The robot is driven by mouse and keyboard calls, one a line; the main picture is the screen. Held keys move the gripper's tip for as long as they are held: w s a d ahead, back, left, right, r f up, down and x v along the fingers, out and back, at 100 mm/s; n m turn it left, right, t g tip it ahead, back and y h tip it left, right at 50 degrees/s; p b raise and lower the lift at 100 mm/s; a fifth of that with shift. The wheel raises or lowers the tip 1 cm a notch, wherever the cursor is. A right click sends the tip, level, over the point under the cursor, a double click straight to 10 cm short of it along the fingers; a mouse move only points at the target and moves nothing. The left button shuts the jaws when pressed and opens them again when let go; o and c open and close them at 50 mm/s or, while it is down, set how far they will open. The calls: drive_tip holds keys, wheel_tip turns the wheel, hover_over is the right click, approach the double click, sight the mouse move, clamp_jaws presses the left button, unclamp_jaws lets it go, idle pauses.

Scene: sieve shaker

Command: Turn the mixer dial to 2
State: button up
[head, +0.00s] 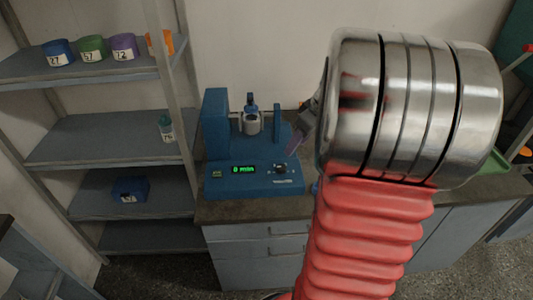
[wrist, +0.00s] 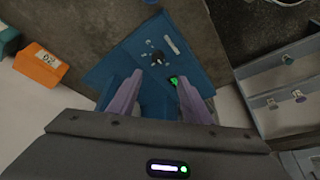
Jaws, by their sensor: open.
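The blue mixer (head: 218,130) stands on the counter with a metal cup (head: 252,124) on top. Its sloped front has a green display (head: 243,169) reading what looks like 0 min. The dark dial (head: 280,170) sits right of the display. In the wrist view, the dial (wrist: 157,60) shows just beyond and between my purple fingertips, and the green display (wrist: 174,81) is by the right finger. My gripper (wrist: 160,78) is open and empty, apart from the dial. In the head view, my arm hides most of the gripper; a purple finger (head: 295,141) shows above the dial.
Shelves (head: 95,136) on the left hold several numbered tubs, a small green bottle (head: 165,128) and a blue box (head: 130,189). Drawers (head: 262,231) are below the counter. A green tray (head: 490,162) lies at right.

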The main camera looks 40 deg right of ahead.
sight(282, 167)
drive_tip(key=shift+d+f, duration=0.15)
drive_tip(key=shift+d, duration=0.25)
drive_tip(key=x, duration=1.3)
drive_tip(key=shift+w+a+f, duration=0.1)
drive_tip(key=shift+f, duration=0.3)
drive_tip(key=shift+c, duration=0.3)
